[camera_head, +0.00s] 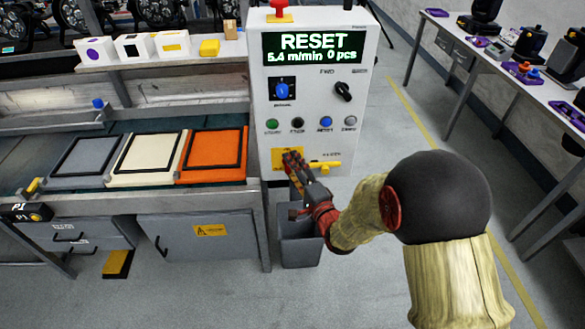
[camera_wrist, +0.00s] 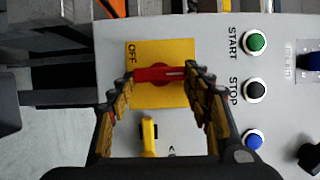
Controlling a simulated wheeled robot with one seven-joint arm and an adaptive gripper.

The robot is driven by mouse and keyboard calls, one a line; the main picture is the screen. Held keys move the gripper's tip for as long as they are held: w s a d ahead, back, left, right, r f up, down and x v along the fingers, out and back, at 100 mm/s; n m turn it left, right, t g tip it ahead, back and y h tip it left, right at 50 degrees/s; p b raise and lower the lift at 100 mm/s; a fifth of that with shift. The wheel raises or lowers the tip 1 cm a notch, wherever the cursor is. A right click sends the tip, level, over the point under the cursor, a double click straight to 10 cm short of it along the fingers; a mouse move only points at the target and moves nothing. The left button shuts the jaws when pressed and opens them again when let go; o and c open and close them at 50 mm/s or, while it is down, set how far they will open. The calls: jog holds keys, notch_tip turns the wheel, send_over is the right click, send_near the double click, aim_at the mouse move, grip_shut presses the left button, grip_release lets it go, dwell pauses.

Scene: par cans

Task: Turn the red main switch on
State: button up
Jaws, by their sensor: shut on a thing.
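The red main switch (camera_wrist: 160,74) sits on a yellow plate (camera_wrist: 150,101) low on the grey control panel. In the wrist view its handle lies across the picture, with a white mark towards its right end. The word OFF stands at the plate's left edge; the plate's right edge is partly behind a finger. My gripper (camera_wrist: 157,77) is shut on the switch handle, one finger at each end. In the head view my gripper (camera_head: 292,161) is at the yellow plate (camera_head: 280,155), and the handle cannot be made out clearly there.
A yellow lever (camera_head: 325,166) is right beside the plate; it also shows between my fingers in the wrist view (camera_wrist: 148,137). Buttons, a blue selector (camera_head: 282,90) and a display reading RESET (camera_head: 314,46) are above. A grey bin (camera_head: 300,245) stands below.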

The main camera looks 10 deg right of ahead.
jog(key=o, duration=1.2)
jog(key=shift+c, duration=0.2)
jog(key=v, duration=1.2)
